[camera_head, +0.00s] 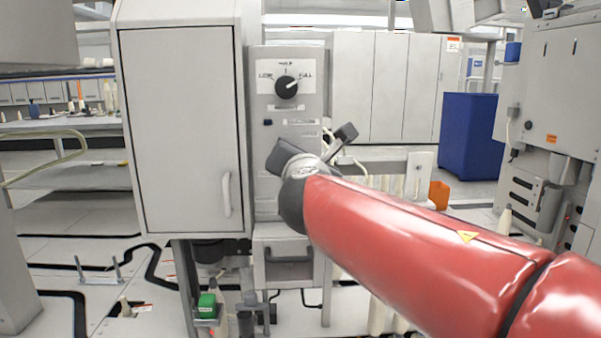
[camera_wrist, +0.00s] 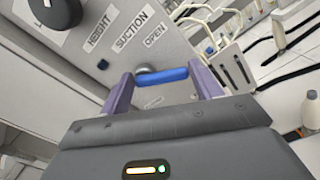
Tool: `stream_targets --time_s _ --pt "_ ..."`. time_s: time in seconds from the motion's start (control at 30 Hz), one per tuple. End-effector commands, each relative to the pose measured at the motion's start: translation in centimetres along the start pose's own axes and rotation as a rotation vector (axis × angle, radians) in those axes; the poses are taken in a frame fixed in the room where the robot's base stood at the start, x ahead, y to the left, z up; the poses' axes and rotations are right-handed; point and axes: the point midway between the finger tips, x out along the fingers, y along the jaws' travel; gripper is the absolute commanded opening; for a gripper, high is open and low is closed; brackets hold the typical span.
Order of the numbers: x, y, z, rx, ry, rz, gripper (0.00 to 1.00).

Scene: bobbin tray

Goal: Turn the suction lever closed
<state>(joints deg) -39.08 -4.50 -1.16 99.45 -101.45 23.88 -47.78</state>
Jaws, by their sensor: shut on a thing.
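The suction lever (camera_wrist: 162,76) is a blue bar on the grey panel, below the SUCTION and OPEN labels in the wrist view. It lies across between the two purple fingers of my gripper (camera_wrist: 160,80), which is shut on it. The panel (camera_head: 262,62) also shows in the head view, on a narrow grey unit. There my red arm and wrist hide the lever and the fingertips. I cannot tell the lever's exact angle.
A black dial (camera_head: 286,87) marked LOW and FULL sits higher on the panel. A large grey cabinet (camera_head: 180,125) adjoins at left. A blue bin (camera_head: 467,136) stands back right. A drawer with a handle (camera_head: 289,258) lies below the panel.

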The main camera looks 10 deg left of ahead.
Motion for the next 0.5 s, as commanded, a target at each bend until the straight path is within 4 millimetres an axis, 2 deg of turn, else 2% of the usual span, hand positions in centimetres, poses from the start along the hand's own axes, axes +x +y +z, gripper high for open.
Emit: stream_targets --time_s 0.03,0.5 --pt "0.01 -0.38 -0.51 0.046 -0.004 0.000 0.41" --pt "0.05 -0.28 -1.31 0.492 -0.002 -0.002 0.41"
